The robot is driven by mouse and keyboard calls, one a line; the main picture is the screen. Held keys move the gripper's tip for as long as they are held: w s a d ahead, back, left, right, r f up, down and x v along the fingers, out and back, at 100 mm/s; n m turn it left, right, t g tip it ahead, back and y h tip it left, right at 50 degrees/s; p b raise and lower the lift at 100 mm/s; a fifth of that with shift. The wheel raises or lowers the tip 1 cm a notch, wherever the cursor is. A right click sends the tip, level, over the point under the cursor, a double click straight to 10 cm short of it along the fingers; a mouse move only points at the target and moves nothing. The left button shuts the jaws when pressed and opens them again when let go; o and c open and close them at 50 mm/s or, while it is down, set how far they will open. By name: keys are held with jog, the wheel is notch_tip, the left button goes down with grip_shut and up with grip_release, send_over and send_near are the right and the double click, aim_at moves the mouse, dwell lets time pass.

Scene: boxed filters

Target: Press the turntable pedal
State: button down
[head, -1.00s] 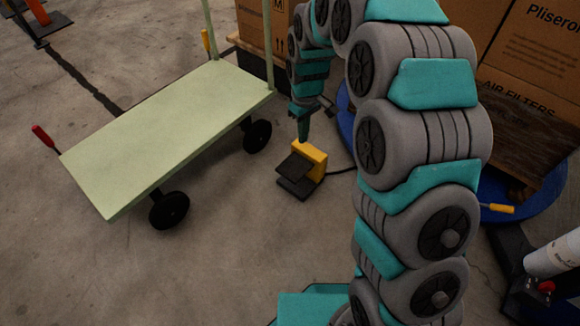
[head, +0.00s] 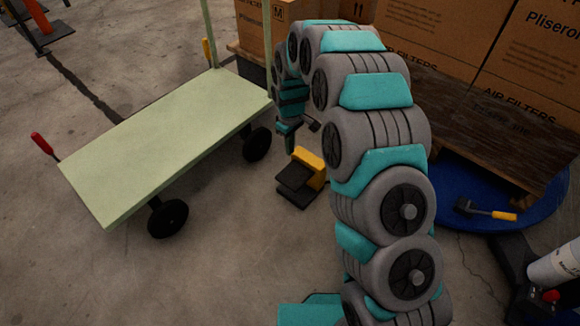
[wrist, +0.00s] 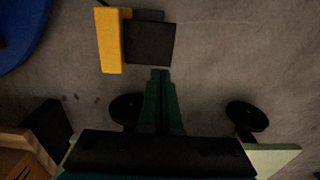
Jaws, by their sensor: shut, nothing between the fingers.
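The pedal has a yellow housing (head: 308,160) and a dark foot plate (head: 296,178), and stands on the concrete floor to the right of the cart. In the wrist view the foot plate (wrist: 150,43) lies just beyond my fingertips, with the yellow housing (wrist: 110,40) to its left. My gripper (head: 289,150) points down, shut and empty, close to the pedal. In the wrist view its green fingers (wrist: 161,73) end just short of the plate's edge. I see no clear contact. The blue turntable (head: 545,212) carries the boxes at the right and is partly hidden by my arm.
A pale green cart (head: 165,135) with black wheels stands left of the pedal. Cartons marked air filters (head: 525,60) sit on a wooden pallet on the turntable. A yellow-handled tool (head: 490,212) lies on the turntable. The floor in front of the pedal is clear.

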aim_at(289, 181)
notch_tip(289, 181, down, 14)
jog(key=shift+r, duration=0.1)
dwell(0.5)
jog(key=shift+s+a+f+b, duration=0.1)
jog(key=shift+s+f+b, duration=0.1)
jog(key=shift+f, duration=0.35)
jog(key=shift+s+a+f+b, duration=0.1)
jog(key=shift+f+b, duration=0.1)
jog(key=shift+f, duration=0.35)
jog(key=shift+s+f+b, duration=0.15)
jog(key=shift+f+b, duration=0.05)
jog(key=shift+f, duration=0.35)
jog(key=shift+r, duration=0.1)
